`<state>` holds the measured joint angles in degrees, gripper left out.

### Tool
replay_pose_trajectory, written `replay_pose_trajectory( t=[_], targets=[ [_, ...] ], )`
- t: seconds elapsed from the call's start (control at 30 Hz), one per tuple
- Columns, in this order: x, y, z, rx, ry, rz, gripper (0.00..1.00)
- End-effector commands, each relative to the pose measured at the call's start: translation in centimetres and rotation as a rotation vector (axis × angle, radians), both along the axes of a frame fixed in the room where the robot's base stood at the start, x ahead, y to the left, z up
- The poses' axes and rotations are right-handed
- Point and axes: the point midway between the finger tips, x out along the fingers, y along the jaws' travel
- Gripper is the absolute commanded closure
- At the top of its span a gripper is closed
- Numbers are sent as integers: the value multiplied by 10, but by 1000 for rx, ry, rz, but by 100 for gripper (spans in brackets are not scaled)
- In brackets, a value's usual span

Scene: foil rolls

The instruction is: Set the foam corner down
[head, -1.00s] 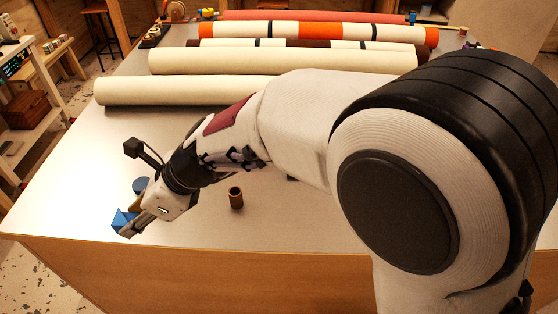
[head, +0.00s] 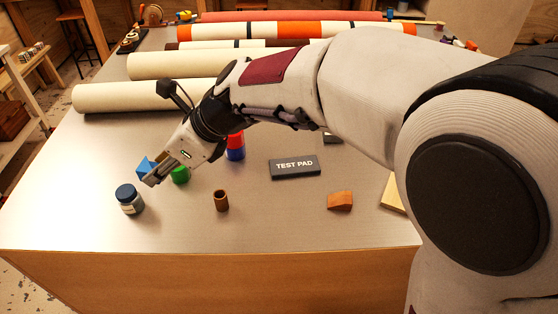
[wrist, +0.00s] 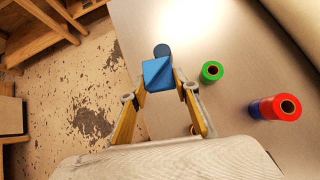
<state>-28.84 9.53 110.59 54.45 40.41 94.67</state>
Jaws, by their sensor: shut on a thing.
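The foam corner (head: 145,165) is a blue wedge-like block. My gripper (head: 157,176) is shut on it at the left part of the grey table (head: 270,225). In the wrist view the foam corner (wrist: 158,75) sits between the two fingertips (wrist: 160,90) of my gripper, with a diagonal edge across its face. It appears to be held above the table, but its exact height is hard to tell. My gripper hides part of it in the head view.
A dark-lidded jar (head: 130,200) stands close by, nearer the front edge. A green roll (head: 181,175), a red and blue roll (head: 235,147), a brown tube (head: 221,201), a test pad (head: 295,167) and an orange-brown block (head: 340,201) lie rightward. Long rolls (head: 130,95) span the back.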

Motion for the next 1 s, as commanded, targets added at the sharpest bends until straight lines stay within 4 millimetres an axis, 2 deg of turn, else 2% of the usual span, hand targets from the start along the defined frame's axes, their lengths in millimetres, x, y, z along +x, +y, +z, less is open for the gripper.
replay_pose_trajectory(
  t=[0.1, 0.4, 0.7, 1.0],
  targets=[
    [23, -27, 0, -1, 1, -73, 76],
    [68, -95, 0, 0, 0, -245, 76],
    [103, -169, 0, -1, 0, -416, 76],
    [126, -247, 0, -1, -1, -586, 76]
  ],
)
